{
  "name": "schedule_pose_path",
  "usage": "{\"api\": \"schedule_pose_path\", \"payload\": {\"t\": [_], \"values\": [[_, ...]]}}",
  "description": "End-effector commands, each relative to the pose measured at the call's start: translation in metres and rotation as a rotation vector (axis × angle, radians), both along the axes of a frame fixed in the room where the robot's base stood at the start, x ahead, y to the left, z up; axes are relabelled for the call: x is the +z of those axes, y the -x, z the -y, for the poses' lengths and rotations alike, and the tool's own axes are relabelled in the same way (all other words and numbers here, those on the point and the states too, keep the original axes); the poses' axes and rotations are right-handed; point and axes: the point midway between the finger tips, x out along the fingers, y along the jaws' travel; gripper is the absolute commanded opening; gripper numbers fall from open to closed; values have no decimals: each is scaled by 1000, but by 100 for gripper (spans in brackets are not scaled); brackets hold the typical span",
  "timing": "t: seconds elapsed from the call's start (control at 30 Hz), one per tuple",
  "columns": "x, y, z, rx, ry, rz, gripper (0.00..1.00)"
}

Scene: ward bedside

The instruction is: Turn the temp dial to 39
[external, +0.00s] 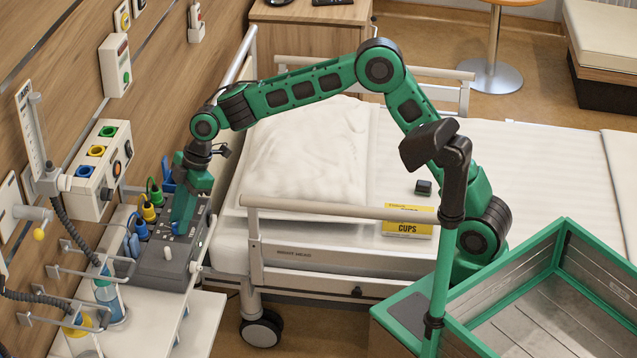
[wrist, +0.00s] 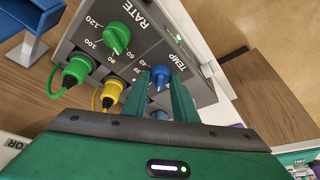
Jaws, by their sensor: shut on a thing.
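The grey console (external: 165,262) stands on the bedside surface, and its top face fills much of the wrist view (wrist: 90,32). The blue temp dial (wrist: 159,78) sits beside the printed word TEMP. My gripper (wrist: 172,88) is shut on this dial, with a green finger on either side of it. The fingers hide part of the dial's scale, and I cannot read its setting. In the external view my gripper (external: 180,228) points down onto the console and hides the dial.
A green RATE dial (wrist: 117,37) is close to the temp dial. A green plug (wrist: 77,69) and a yellow plug (wrist: 110,95) with cables sit along the console's edge. The bed rail (external: 340,208) and a yellow CUPS box (external: 408,222) are to the right.

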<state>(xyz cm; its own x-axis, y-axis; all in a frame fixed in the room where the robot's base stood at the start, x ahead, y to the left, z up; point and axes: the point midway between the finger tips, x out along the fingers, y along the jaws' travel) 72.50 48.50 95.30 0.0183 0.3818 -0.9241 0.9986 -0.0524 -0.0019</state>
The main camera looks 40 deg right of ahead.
Motion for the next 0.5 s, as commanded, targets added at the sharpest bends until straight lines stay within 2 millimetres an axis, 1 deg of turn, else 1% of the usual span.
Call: {"api": "schedule_pose_path", "payload": {"t": [0.1,0.5], "values": [[3,-1,-1,-113,-4,7,3],[3,2,-3,-494,-7,7,3]]}}
